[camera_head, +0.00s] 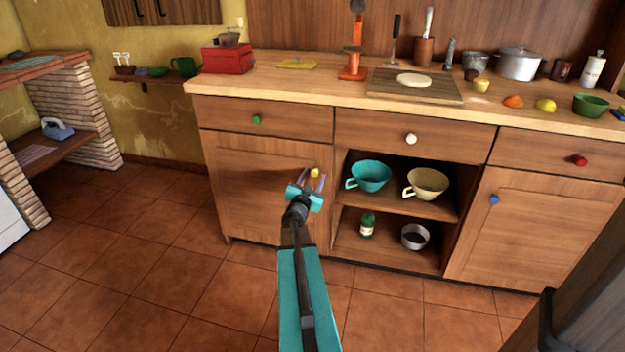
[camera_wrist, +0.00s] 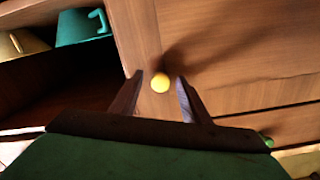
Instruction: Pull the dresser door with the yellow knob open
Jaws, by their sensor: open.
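The dresser door (camera_head: 250,190) is a wooden panel at the lower left of the dresser, and it looks shut. Its yellow knob (camera_head: 315,173) sits near the door's upper right edge. In the wrist view the yellow knob (camera_wrist: 160,83) shows between the fingertips, slightly beyond them. My gripper (camera_head: 309,183) is in front of the knob. Its two fingers (camera_wrist: 160,88) are apart, one on each side of the knob, with gaps visible on both sides. I cannot tell how deep the knob lies between them.
Right of the door, open shelves hold a teal cup (camera_head: 368,176), a cream cup (camera_head: 427,184), a green jar (camera_head: 367,225) and a metal bowl (camera_head: 414,236). Drawers with green (camera_head: 256,119), white and red knobs run above. The tiled floor (camera_head: 130,260) at left is clear.

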